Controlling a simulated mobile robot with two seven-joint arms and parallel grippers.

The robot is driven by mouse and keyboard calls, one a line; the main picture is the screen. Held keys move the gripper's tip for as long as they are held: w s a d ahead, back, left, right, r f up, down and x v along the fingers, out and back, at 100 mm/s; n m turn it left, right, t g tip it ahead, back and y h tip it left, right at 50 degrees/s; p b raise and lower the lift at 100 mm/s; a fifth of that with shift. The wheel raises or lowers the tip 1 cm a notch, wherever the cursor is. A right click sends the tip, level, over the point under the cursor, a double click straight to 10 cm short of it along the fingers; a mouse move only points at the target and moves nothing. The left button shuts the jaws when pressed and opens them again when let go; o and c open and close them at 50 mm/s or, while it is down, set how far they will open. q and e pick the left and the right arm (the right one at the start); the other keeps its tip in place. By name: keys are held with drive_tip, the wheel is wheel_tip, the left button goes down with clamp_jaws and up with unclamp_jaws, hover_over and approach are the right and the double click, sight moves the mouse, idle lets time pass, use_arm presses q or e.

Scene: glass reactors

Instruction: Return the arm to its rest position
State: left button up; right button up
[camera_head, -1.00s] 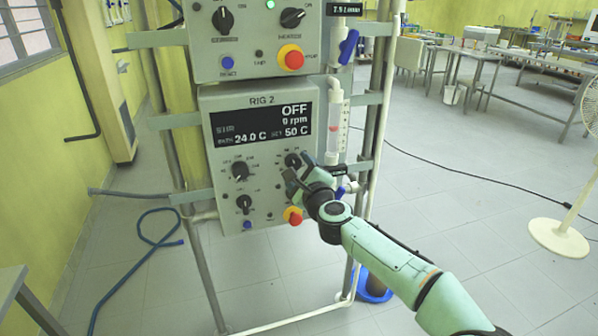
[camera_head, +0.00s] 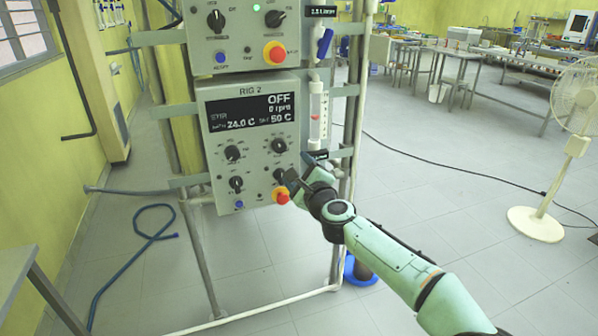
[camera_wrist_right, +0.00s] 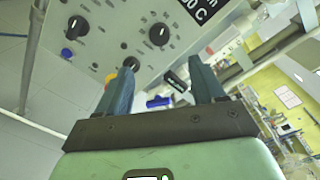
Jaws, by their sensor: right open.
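My right arm comes in from the lower right in the head view. Its gripper (camera_head: 301,180) is in front of the lower right of the RIG 2 control panel (camera_head: 213,165), beside the red emergency button (camera_head: 281,195). In the right wrist view the two fingers (camera_wrist_right: 162,92) stand apart with nothing between them. Beyond them are the panel face with black knobs (camera_wrist_right: 160,34) and a blue valve handle (camera_wrist_right: 158,101). Whether the fingertips touch the panel cannot be told. My left gripper is not in view.
The panel hangs on a metal frame (camera_head: 358,130) with a clear flow tube (camera_head: 317,115) at its right. A blue hose (camera_head: 140,250) lies on the floor at left. A white fan (camera_head: 560,185) stands at right.

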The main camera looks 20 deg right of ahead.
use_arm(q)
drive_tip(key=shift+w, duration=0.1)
use_arm(e)
drive_tip(key=shift+w, duration=0.15)
